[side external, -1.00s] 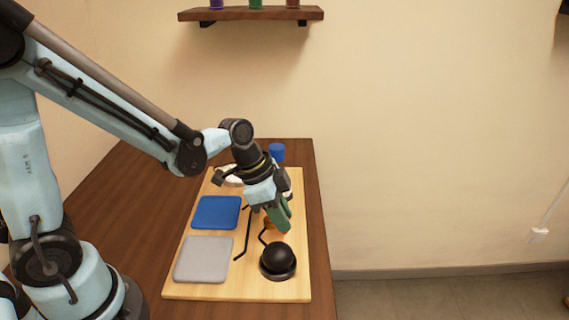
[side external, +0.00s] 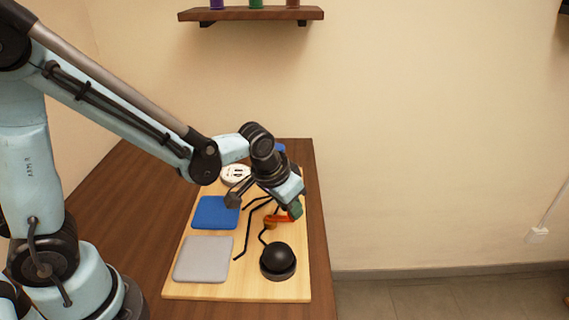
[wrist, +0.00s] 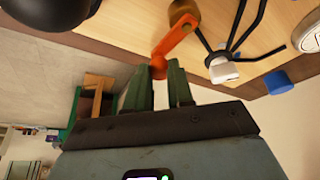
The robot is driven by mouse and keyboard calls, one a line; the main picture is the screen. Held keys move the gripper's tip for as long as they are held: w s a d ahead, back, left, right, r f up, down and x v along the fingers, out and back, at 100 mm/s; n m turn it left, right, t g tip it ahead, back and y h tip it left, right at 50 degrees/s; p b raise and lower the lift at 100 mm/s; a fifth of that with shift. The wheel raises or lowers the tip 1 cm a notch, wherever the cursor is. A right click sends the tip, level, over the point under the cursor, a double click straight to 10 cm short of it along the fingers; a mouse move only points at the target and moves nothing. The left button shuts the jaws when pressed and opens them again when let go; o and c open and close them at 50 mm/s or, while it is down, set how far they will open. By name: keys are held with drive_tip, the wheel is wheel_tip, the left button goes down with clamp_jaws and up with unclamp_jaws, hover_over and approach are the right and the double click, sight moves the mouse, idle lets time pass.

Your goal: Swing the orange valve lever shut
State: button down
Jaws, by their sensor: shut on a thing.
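The orange valve lever (side external: 278,218) stands on the wooden board, behind the black dome in the side view. In the wrist view the lever (wrist: 174,40) runs from a brass-coloured pivot (wrist: 184,12) down to my fingers. My gripper (side external: 295,209) has green fingers and is shut on the free end of the lever. In the wrist view the lever's round tip sits between the two fingertips of my gripper (wrist: 160,74). The lever points toward the board's right edge in the side view. The valve body is partly hidden.
The board (side external: 225,292) also carries a black dome (side external: 278,260), a blue pad (side external: 214,212), a grey pad (side external: 203,260), a white round dial (side external: 234,174) and bent black rods (side external: 247,235) close to the lever. A wall shelf (side external: 250,14) hangs well above.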

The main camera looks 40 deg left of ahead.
drive_tip(key=shift+w+a+n, duration=0.1)
drive_tip(key=shift+a+n, duration=0.05)
drive_tip(key=shift+n, duration=0.25)
drive_tip(key=c, duration=1)
unclamp_jaws()
drive_tip(key=shift+v, duration=6.05)
